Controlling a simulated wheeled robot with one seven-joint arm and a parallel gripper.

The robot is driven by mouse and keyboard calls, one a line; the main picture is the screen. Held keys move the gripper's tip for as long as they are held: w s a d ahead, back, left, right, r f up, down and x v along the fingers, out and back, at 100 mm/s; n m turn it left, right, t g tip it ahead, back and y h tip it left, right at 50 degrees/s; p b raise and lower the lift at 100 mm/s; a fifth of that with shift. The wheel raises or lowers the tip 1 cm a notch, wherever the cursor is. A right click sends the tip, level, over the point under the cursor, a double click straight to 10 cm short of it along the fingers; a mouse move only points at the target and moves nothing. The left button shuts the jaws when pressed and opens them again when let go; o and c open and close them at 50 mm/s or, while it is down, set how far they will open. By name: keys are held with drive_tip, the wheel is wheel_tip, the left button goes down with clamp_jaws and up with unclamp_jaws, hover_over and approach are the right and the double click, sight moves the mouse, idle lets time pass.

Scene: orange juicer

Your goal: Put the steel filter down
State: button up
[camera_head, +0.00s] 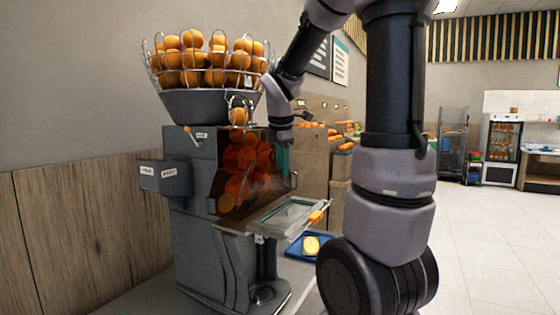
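The juicer (198,245) is a dark grey machine at the left centre, with an orange translucent cover over its front. A flat, pale grey tray-like part (285,215), which looks like the steel filter, sticks out below the cover. An orange handle (316,216) sits at its right end. My arm comes down from above, and its wrist ends beside the cover's right edge. My gripper (283,160) appears as a small teal part just above the filter, partly hidden by the cover. I cannot tell whether its fingers are open, or whether they touch the filter.
A wire basket of oranges (205,68) tops the juicer. A blue tray (326,238) with a yellow item (311,246) lies behind the juicer on the counter. Produce crates (315,150) stand farther back. Open tiled floor (485,230) lies to the right.

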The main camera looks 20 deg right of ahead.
drive_tip(key=s+a+r+m+t+y, duration=0.1)
drive_tip(key=s+a+r+m+y, duration=0.1)
drive_tip(key=s+m, duration=0.7)
drive_tip(key=s+a+r+m+t+y, duration=0.2)
drive_tip(key=s+a+r+m, duration=0.2)
drive_tip(key=s+a+m, duration=0.3)
drive_tip(key=s+m, duration=0.1)
drive_tip(key=m, duration=0.4)
drive_tip(key=shift+s+m, duration=0.3)
drive_tip(key=shift+s, duration=0.05)
drive_tip(key=shift+d, duration=0.1)
